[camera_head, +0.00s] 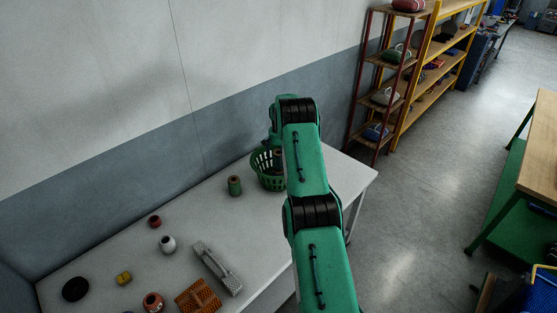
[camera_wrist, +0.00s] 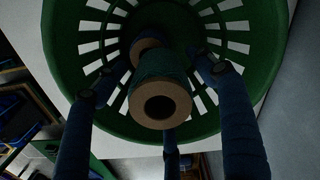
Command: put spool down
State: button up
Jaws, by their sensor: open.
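A spool (camera_wrist: 163,76) with dark teal thread and tan ends shows in the wrist view, one round end with a dark hole facing the camera. It is in or just over the green slotted basket (camera_wrist: 62,45); I cannot tell what it rests on. A second tan round end (camera_wrist: 146,44) shows behind it, partly hidden. My gripper (camera_wrist: 160,72) is open, its dark blue fingers spread around the spool and reaching over the basket. In the head view the basket (camera_head: 267,180) stands at the table's far end, partly hidden by my arm, which also hides the gripper.
A green spool (camera_head: 235,186) stands on the white table (camera_head: 130,254) left of the basket. Nearer are a red spool (camera_head: 155,221), a white spool (camera_head: 168,244), a grey tool (camera_head: 217,267), an orange-brown block (camera_head: 198,298) and several small things. Shelves (camera_head: 425,75) stand beyond.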

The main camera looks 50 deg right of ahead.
jog(key=shift+r, duration=0.15)
jog(key=shift+r+b, duration=0.45)
jog(key=shift+r, duration=5.55)
